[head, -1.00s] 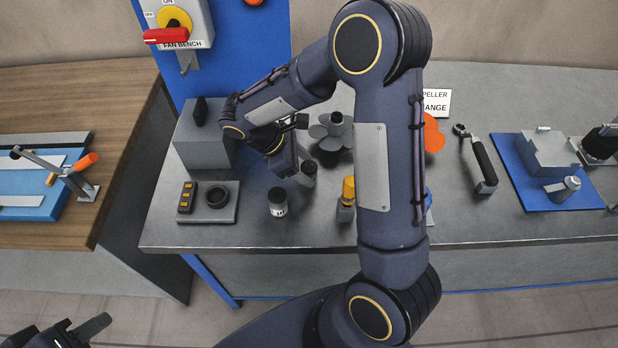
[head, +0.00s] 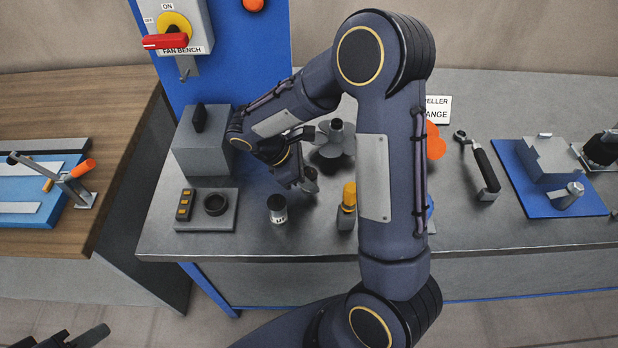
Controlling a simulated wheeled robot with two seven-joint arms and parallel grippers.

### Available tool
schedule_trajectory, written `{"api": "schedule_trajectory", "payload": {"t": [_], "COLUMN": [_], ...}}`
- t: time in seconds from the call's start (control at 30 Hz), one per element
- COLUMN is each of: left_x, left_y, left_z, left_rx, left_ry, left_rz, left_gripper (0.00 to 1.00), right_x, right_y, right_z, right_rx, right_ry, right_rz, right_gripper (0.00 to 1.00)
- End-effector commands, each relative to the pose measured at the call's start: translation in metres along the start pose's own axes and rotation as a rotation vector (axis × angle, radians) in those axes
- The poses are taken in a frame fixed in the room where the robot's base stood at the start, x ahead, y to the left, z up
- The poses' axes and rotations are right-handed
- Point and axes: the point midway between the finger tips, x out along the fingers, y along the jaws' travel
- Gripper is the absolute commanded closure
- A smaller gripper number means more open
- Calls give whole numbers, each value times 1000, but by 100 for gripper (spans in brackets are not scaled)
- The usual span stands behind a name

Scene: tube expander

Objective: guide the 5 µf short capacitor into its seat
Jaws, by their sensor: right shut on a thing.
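My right gripper (head: 306,183) reaches down over the middle of the grey bench and is shut on a small dark grey capacitor (head: 311,187). The fingers hide part of it, and I cannot read its value or tell its height above the bench. A second dark capacitor with a white label (head: 277,209) stands upright to the left, apart from the gripper; its print is too small to read. Further left, a grey plate (head: 226,222) carries a round black ring seat (head: 215,204), which looks empty. My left gripper (head: 80,338) is cut off at the lower left corner.
A terminal block (head: 185,205) sits beside the ring. A grey box (head: 202,148) with a black handle stands behind the plate. A yellow-topped piece (head: 347,208) and a grey fan wheel (head: 336,143) stand near the gripper. My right arm hides part of the bench.

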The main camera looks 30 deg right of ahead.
Motion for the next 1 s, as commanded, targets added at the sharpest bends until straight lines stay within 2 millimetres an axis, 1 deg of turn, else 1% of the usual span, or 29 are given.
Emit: {"api": "schedule_trajectory", "payload": {"t": [1.0], "left_x": [-9], "left_y": [4], "left_z": [-5], "left_rx": [0], "left_ry": [0], "left_rz": [0], "left_gripper": [64], "right_x": [-10], "right_y": [0], "right_z": [7], "right_rx": [0], "right_ry": [0], "right_rz": [0], "right_gripper": [97]}}
